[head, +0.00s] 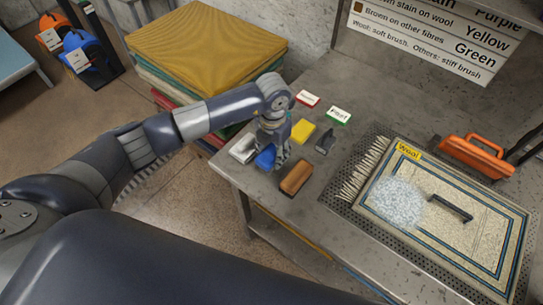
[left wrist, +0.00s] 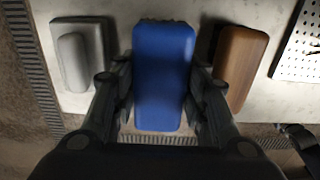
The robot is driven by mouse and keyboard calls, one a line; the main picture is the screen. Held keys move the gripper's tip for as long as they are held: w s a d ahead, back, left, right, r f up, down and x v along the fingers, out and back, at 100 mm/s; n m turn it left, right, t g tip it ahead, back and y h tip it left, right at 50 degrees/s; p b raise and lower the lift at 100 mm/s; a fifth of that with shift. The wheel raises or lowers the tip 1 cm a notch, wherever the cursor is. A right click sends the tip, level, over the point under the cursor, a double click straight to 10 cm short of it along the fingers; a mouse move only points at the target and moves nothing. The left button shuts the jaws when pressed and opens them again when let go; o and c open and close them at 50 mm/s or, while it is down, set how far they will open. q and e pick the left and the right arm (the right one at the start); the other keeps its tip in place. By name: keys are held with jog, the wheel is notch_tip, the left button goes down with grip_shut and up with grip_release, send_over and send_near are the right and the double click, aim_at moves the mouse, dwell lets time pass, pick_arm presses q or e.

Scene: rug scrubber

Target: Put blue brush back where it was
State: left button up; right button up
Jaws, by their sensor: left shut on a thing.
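The blue brush (head: 266,158) is between the fingers of my left gripper (head: 272,150) at the near left edge of the metal table (head: 240,179). In the left wrist view the gripper (left wrist: 163,88) is shut on the sides of the blue brush (left wrist: 163,60). The brush lies between a light grey brush (head: 242,148) on the left and a brown brush (head: 296,177) on the right, apart from both. It is at or just above the tabletop; I cannot tell if it touches. My right gripper is not in view.
A yellow block (head: 303,131), a dark grey piece (head: 326,142), a red-and-white box (head: 307,98) and a green-and-white box (head: 338,115) stand close behind. On the right, a rug labelled Wool (head: 455,245) carries white foam (head: 398,203). An orange-handled tool (head: 476,155) lies behind it.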

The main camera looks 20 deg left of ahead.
aim_at(272, 150)
pick_arm(q)
notch_tip(272, 150, down, 2)
jog(key=shift+s+a+f+p, duration=0.1)
jog(key=shift+f+p, duration=0.15)
jog(key=shift+p, duration=0.15)
jog(key=shift+f, duration=0.65)
jog(key=o, duration=1)
jog(key=shift+r, duration=0.3)
notch_tip(272, 150, up, 10)
jog(key=b, duration=0.4)
jog(key=shift+r, duration=0.9)
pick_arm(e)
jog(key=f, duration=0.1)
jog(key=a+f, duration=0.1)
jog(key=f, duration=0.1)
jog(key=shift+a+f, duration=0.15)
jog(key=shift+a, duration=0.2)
